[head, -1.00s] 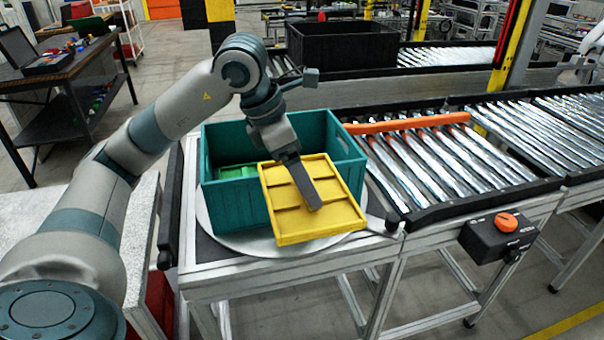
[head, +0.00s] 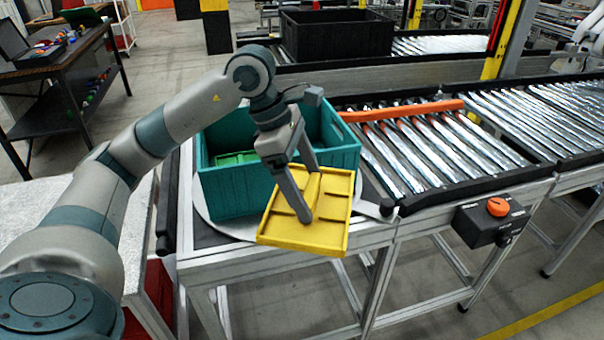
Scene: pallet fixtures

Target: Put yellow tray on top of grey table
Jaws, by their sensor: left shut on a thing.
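The yellow tray (head: 333,222) is a shallow tray with raised ribs, held tilted in front of the teal crate and overlapping its front right corner in the head view. My left gripper (head: 304,207) is shut on the yellow tray, its fingers reaching down over the inner face; the exact grip point is hard to see. A speckled light grey table top (head: 38,212), which looks like the grey table, is at the left, partly hidden by my left arm. The tray is to the right of it. My right gripper is not in view.
The teal crate (head: 228,191) with green items inside stands on a round plate beside the roller conveyor (head: 440,150). An orange bar (head: 400,110) lies across the rollers. A control box (head: 490,222) is at the right. A dark workbench (head: 60,65) stands back left.

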